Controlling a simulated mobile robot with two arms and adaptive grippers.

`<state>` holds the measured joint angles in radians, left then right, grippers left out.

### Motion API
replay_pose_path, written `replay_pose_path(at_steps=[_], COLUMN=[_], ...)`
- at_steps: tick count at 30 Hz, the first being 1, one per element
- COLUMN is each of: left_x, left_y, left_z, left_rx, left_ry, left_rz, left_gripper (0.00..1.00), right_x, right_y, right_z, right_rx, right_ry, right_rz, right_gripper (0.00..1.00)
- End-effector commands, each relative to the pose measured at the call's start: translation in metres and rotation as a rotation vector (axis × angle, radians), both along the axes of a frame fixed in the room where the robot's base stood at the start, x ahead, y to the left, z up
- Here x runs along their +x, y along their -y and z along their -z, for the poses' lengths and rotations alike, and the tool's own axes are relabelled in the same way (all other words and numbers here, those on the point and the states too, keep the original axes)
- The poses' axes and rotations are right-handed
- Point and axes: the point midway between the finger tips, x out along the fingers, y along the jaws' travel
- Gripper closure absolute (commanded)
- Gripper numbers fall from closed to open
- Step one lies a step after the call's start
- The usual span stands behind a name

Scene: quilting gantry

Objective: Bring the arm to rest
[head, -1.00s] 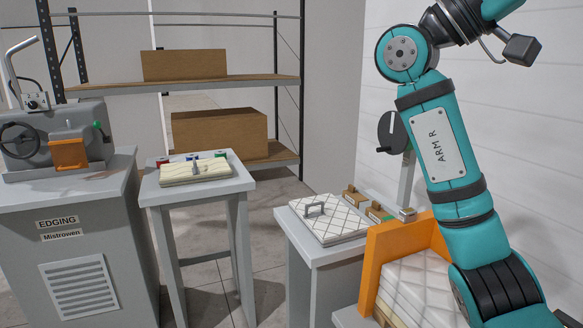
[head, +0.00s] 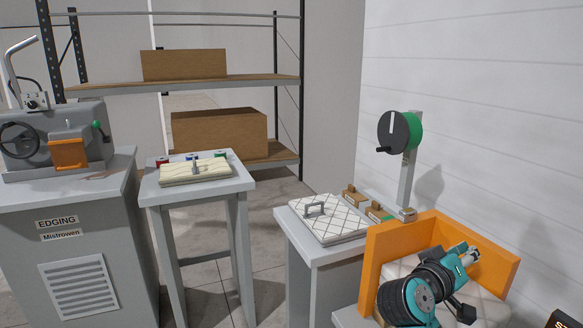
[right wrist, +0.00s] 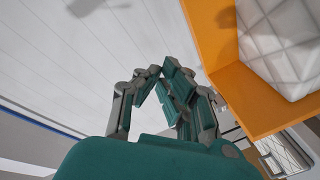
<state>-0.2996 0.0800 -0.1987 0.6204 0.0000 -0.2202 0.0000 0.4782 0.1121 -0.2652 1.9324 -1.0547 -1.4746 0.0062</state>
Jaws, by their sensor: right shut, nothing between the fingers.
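My right arm is folded low at the right of the head view, in front of the orange-walled bin (head: 385,240). My right gripper (head: 468,254) is small there and seen against the bin. In the right wrist view the right gripper (right wrist: 157,76) is shut, with its fingers drawn together and nothing between them. The wall is behind the fingers, and the orange bin (right wrist: 232,95) and a white quilted block (right wrist: 282,50) are to their right. My left gripper is in neither view.
A grey stand holds a quilted pad with a handle (head: 325,220). A post with a dark and green disc (head: 400,132) rises behind the bin. A small table (head: 240,182), the edging machine cabinet (head: 75,215) and a shelf rack (head: 215,82) stand to the left. Floor shows between them.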

Motion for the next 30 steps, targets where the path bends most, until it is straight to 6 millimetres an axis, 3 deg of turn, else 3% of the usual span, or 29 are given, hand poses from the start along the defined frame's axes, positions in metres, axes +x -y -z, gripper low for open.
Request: replay_pose_path(at_steps=[1,6,9,12,19,30], left_x=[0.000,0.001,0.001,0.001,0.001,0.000], left_y=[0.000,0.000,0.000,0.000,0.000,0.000], left_z=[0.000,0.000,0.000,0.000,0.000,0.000], left_rx=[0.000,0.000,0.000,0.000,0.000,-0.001], left_ry=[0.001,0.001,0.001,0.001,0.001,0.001], left_rz=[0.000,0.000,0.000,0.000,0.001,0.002], left_gripper=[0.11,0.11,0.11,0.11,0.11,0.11], right_x=[-0.011,-0.062,-0.107,-0.150,-0.225,-0.317], right_y=[-0.003,-0.027,-0.046,-0.065,-0.097,-0.137], right_z=[0.041,0.158,0.215,0.253,0.295,0.315], right_rx=[0.062,0.294,0.438,0.563,0.760,0.992], right_ry=[-0.068,-0.278,-0.401,-0.498,-0.645,-0.805], right_rz=[-0.040,-0.179,-0.249,-0.304,-0.376,-0.442], right_gripper=[1.00,1.00,1.00,1.00,1.00,1.00])
